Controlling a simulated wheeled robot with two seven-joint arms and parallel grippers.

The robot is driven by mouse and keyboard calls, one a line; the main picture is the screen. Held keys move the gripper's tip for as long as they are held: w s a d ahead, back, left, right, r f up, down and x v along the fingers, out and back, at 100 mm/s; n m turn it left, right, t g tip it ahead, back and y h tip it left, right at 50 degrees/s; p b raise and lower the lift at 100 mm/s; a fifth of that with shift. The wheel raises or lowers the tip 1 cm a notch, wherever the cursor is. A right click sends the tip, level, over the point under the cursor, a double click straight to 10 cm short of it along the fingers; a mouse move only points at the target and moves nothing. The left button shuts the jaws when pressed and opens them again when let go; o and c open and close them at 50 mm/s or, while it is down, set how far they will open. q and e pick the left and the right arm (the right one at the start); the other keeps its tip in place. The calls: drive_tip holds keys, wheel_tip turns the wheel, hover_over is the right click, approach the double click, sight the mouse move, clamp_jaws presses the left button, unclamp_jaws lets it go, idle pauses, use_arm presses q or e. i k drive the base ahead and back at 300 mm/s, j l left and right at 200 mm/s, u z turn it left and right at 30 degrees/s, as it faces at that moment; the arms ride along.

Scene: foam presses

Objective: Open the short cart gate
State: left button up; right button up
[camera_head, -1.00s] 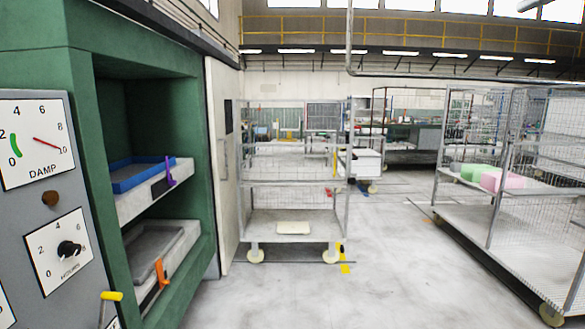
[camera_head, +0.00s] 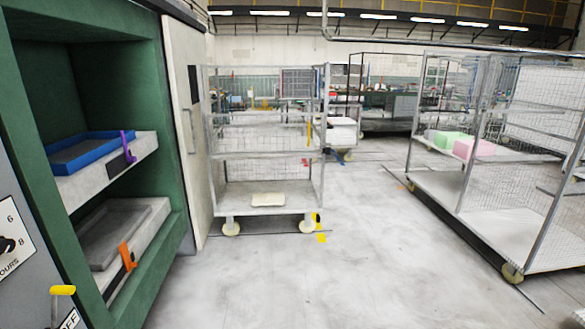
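A short wire-mesh cage cart (camera_head: 265,215) stands ahead, left of the middle, on white wheels. A horizontal rail (camera_head: 262,157) crosses its front about halfway up. A pale flat block (camera_head: 268,200) lies on its bottom deck. I cannot tell whether the cart's gate is open or shut. A longer cage cart (camera_head: 520,220) stands at the right, with a green block (camera_head: 443,139) and a pink block (camera_head: 474,150) on its shelf. Neither of my grippers is in view.
A green press cabinet (camera_head: 175,150) at the left holds a blue tray (camera_head: 90,152) and a grey tray (camera_head: 110,232). A tall pale door (camera_head: 187,120) stands beside it. The floor (camera_head: 340,265) between the carts is clear. A white bin (camera_head: 341,133) stands behind the short cart.

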sight(208, 134)
drive_tip(key=i+l+z, duration=0.25)
drive_tip(key=i, duration=0.9)
drive_tip(key=i+z, duration=0.25)
drive_tip(key=i, duration=0.95)
